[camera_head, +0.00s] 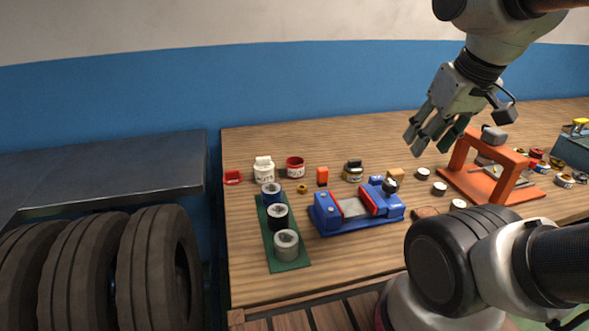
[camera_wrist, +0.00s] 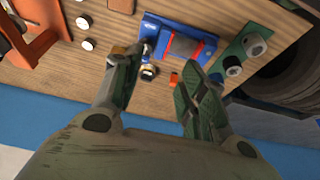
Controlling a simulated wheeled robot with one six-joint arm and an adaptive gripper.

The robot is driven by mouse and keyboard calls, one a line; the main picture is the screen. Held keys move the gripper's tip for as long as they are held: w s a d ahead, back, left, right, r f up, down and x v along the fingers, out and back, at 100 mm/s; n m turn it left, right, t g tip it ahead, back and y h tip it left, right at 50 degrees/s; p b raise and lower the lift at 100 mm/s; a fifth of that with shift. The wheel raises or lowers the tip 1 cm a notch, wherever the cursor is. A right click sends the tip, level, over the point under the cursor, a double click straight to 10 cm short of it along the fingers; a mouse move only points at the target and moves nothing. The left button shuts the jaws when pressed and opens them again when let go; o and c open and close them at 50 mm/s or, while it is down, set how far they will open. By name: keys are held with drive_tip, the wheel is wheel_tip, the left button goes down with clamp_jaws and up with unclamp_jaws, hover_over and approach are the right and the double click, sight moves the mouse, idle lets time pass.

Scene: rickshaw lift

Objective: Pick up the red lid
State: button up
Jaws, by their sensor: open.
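A small red piece that looks like the red lid (camera_head: 232,177) lies at the left end of the wooden workbench in the head view. I cannot make it out in the wrist view. My gripper (camera_head: 428,140) is raised above the back right part of the bench, well to the right of the red piece. It also shows in the wrist view (camera_wrist: 163,62), with its two fingers spread apart and nothing between them.
A white-lidded jar (camera_head: 264,172) and a red jar (camera_head: 295,168) stand right of the red piece. A blue vise (camera_head: 330,218), a green board (camera_head: 291,266) with grey cylinders and an orange frame (camera_head: 462,156) occupy the bench (camera_head: 260,289). Tires (camera_head: 140,268) stand left.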

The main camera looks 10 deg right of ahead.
drive_tip(key=o, duration=0.5)
drive_tip(key=shift+w+a, duration=0.1)
drive_tip(key=shift+w, duration=0.1)
drive_tip(key=shift+o, duration=0.8)
drive_tip(key=w+a+r+n+g+y, duration=0.1)
drive_tip(key=w+a+n, duration=0.4)
drive_tip(key=w, duration=0.7)
drive_tip(key=shift+a+r+y, duration=0.3)
drive_tip(key=shift+a, duration=0.35)
drive_tip(key=n+g+y, duration=0.3)
drive_tip(key=n, duration=1)
hover_over(233, 171)
drive_tip(key=d, duration=0.2)
wheel_tip(233, 171, down, 21)
drive_tip(key=shift+f, duration=0.2)
drive_tip(key=shift+x, duration=2.55)
